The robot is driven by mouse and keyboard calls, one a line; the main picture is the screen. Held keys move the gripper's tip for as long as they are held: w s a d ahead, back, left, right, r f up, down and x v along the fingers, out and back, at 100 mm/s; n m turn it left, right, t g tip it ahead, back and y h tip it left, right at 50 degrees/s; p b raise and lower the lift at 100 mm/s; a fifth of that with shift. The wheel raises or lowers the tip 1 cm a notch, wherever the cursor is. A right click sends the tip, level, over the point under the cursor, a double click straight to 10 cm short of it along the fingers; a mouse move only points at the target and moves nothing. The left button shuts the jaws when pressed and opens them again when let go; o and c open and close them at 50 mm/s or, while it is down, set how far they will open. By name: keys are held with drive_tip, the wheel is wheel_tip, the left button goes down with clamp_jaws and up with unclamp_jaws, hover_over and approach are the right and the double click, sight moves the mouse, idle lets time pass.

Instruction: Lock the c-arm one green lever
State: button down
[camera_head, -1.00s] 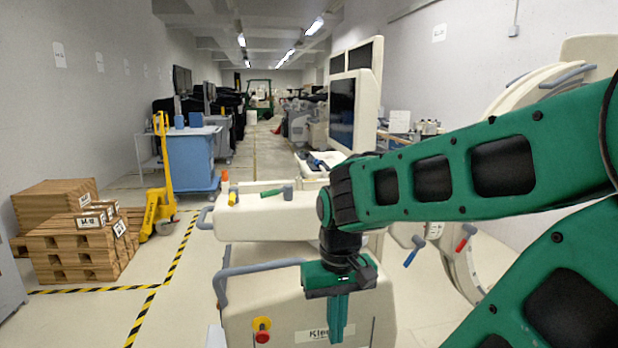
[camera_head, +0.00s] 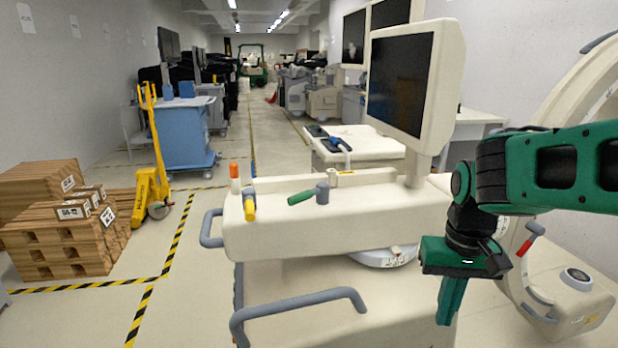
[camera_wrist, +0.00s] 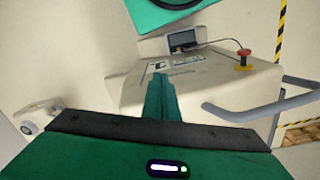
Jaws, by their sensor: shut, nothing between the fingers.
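The green lever (camera_head: 301,197) lies on top of the cream C-arm cart (camera_head: 300,234), joined to a grey knob at its right end. A yellow lever (camera_head: 249,206) is to its left. My gripper (camera_head: 449,302) hangs pointing down in front of the cart's right side, well right of the green lever and apart from it. Its green fingers are together and empty. In the wrist view the fingers (camera_wrist: 160,100) are over a cream housing, and the green lever cannot be made out there.
A monitor (camera_head: 400,85) stands on the cart's right. Grey handles (camera_head: 300,305) stick out in front. The C-arm's red lever (camera_head: 530,238) is at the right. A yellow pallet jack (camera_head: 152,180) and wooden pallets (camera_head: 60,240) stand left. A red button (camera_wrist: 245,56) shows in the wrist view.

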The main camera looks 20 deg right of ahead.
drive_tip(key=shift+w+a, duration=0.1)
drive_tip(key=shift+a, duration=0.2)
drive_tip(key=w+a+r+n+t, duration=0.2)
drive_tip(key=w+r+n, duration=0.2)
drive_tip(key=w+r, duration=0.9)
drive_tip(key=w+a+r+n, duration=0.2)
drive_tip(key=w+a+r, duration=0.2)
drive_tip(key=w, duration=0.2)
drive_tip(key=w+a+r+n+t, duration=0.1)
drive_tip(key=w+a+r+n, duration=0.1)
drive_tip(key=w+a+r, duration=0.2)
drive_tip(key=w+a+r+n+t+y, duration=0.1)
drive_tip(key=w+a+r, duration=0.3)
drive_tip(key=w, duration=0.6)
drive_tip(key=shift+a+n, duration=0.7)
drive_tip(key=shift+a, duration=0.55)
drive_tip(key=shift+w+f, duration=0.1)
